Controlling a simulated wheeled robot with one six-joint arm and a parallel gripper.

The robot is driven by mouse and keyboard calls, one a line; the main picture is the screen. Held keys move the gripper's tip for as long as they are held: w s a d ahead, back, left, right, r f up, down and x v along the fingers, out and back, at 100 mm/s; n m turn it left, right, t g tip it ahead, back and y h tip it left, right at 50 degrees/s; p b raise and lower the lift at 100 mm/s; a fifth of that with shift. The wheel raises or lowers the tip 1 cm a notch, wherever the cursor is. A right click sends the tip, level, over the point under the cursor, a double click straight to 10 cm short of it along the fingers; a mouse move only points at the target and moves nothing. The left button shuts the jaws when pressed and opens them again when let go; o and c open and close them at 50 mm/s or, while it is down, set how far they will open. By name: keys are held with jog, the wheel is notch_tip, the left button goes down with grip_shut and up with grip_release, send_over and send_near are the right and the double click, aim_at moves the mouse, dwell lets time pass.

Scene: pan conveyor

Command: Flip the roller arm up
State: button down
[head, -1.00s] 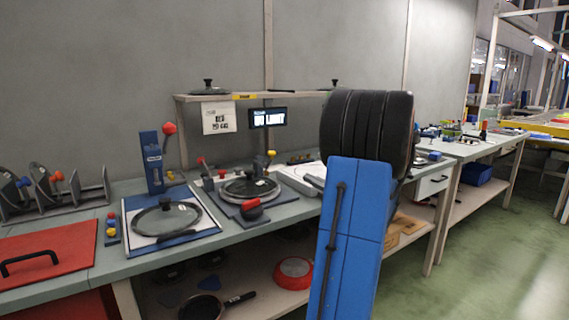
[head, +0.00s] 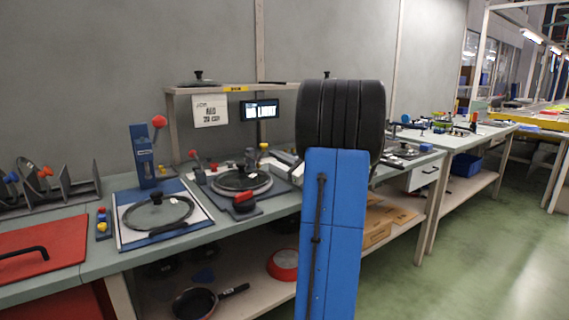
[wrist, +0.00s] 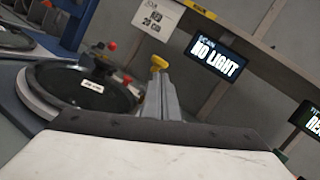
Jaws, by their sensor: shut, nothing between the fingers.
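A fixture on the bench holds a round glass-lidded pan (head: 241,181), seen close in the wrist view (wrist: 84,88). A red-topped black piece (head: 244,201) sits at its front edge. A yellow knob (head: 263,147) stands at its back right and also shows in the wrist view (wrist: 159,62). I cannot tell for sure which part is the roller arm. My gripper (wrist: 162,92) is shut and empty, its grey fingers just in front of the yellow knob in the picture and right of the lid. Whether they touch anything is unclear. In the head view my arm largely hides the gripper.
A second lid (head: 158,212) lies on a blue-edged board to the left, with a blue post (head: 145,157) behind it. A shelf (head: 225,88) with a screen (head: 260,110) runs behind the fixture. Pans lie on the lower shelf. The green floor at right is clear.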

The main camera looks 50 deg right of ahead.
jog(key=shift+w+a+r, duration=0.15)
jog(key=shift+w+r, duration=0.15)
jog(key=shift+r, duration=0.1)
jog(key=shift+r, duration=0.15)
